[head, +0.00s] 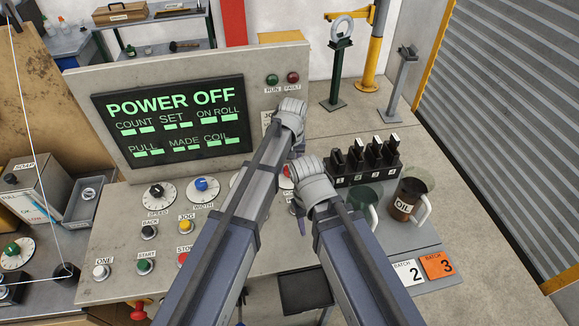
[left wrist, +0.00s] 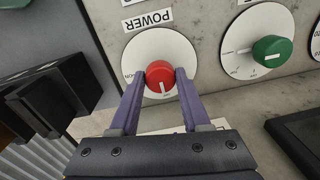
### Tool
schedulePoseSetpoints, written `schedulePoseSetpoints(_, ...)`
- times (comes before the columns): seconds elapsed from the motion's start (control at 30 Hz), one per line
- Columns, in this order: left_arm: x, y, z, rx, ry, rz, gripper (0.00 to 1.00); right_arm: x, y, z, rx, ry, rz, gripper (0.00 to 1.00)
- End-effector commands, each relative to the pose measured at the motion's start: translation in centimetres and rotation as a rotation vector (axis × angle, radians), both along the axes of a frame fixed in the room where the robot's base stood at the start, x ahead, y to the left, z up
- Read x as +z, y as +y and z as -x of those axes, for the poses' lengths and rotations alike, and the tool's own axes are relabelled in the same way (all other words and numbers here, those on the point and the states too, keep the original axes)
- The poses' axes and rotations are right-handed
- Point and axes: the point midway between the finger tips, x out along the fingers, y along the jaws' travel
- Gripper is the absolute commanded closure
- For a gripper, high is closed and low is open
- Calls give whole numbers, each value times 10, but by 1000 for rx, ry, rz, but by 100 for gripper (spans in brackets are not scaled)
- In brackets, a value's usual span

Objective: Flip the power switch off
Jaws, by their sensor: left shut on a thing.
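The red power knob (left wrist: 160,76) sits on a round white dial under a POWER label in the left wrist view. Its white mark points toward the small lettering at the dial's lower edge in that picture. My left gripper (left wrist: 161,79) has its two purple fingers on either side of the knob, shut on it. In the head view my left gripper (head: 297,146) is mostly hidden by its own wrist. The screen (head: 174,116) reads POWER OFF in green. My right gripper (head: 300,222) hangs low over the panel, its fingers mostly hidden behind its arm.
A green knob (left wrist: 272,51) stands beside the power dial. Several black numbered blocks (head: 375,154) stand right of the panel. A dark mug (head: 364,203) and a brown OIL mug (head: 406,199) are close to my right arm. Other dials and buttons cover the panel's left.

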Motion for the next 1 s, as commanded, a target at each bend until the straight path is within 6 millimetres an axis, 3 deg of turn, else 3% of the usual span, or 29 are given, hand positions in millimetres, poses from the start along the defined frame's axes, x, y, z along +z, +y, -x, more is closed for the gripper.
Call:
schedulePoseSetpoints(0.23, 0, 0, 0, 2, 0, -1, 100, 0, 0, 0, 0, 0, 0, 50)
schedulePoseSetpoints(0.27, 0, 0, 0, 2, 0, -1, 50, 0, 0, 0, 0, 0, 0, 50)
schedulePoseSetpoints(0.5, 0, 0, 0, 0, 0, 0, 24, 0, 0, 0, 0, 0, 0, 50)
schedulePoseSetpoints(1.0, 12, 0, 0, -1, 0, 0, 24, 12, 0, 0, 0, 0, 0, 50)
